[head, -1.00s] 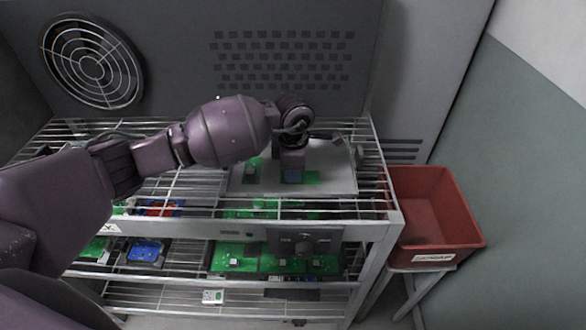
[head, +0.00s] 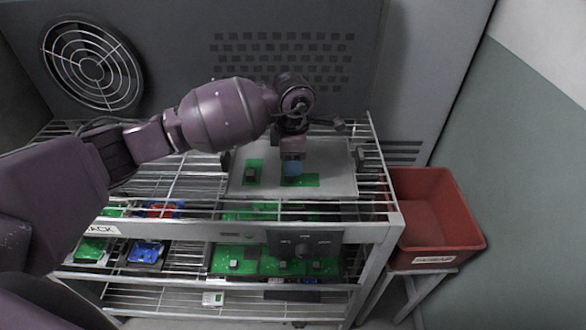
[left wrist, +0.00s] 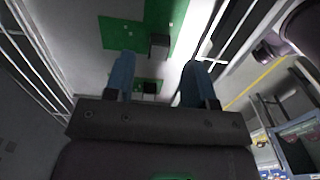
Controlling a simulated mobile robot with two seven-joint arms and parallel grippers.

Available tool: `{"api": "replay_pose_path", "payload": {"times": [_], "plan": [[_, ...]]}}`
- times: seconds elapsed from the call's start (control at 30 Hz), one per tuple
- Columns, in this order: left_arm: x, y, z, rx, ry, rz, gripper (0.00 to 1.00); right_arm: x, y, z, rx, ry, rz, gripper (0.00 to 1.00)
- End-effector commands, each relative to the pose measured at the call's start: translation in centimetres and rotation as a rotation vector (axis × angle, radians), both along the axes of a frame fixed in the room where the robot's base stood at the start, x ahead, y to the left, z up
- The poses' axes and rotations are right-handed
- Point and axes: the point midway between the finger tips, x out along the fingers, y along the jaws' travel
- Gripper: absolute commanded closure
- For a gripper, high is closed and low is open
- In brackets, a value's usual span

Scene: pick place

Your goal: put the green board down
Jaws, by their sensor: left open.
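A green board (head: 306,181) lies flat on the pale plate (head: 337,185) on top of the wire rack, below my left gripper (head: 292,168). A second green board (head: 253,180) with a dark block lies to its left on the same plate. In the left wrist view, the blue fingers of my left gripper (left wrist: 160,80) are apart. A green patch with a dark component (left wrist: 149,88) shows between them, and more green board (left wrist: 122,32) lies beyond. The gripper hides part of the board under it; I cannot tell whether the fingertips touch it. My right gripper is out of view.
The rack's lower shelves hold several green boards (head: 235,264) and a blue part (head: 146,253). A red bin (head: 431,202) stands on a stand to the right. A grey wall with a round fan grille (head: 91,63) closes off the back.

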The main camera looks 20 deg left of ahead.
Motion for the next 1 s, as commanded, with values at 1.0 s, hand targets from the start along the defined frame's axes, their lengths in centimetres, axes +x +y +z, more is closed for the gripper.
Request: {"api": "replay_pose_path", "payload": {"times": [1.0], "plan": [[0.0,0.0,7.8,0.000,0.000,0.000,0.50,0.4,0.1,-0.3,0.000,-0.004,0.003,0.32]]}}
